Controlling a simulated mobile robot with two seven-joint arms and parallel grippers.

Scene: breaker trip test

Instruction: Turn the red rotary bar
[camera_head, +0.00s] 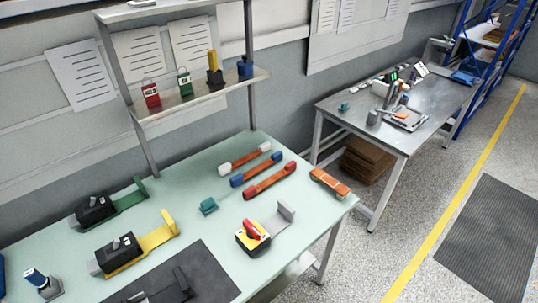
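The red rotary bar (251,229) sits on top of a small yellow and black switch box (247,243), near the right front part of the pale green bench (205,235). It lies at a slant across the top of the box. A grey bracket (284,214) stands beside the box on its right. Neither of my grippers shows in this view, so nothing is seen touching the bar.
Black breakers on yellow (157,238) and green (130,199) brackets stand at left. A dark mat (215,268) lies in front. Coloured bar-shaped tools (269,180) lie behind the switch. A shelf (195,100) hangs over the back. A grey table (400,135) stands beyond.

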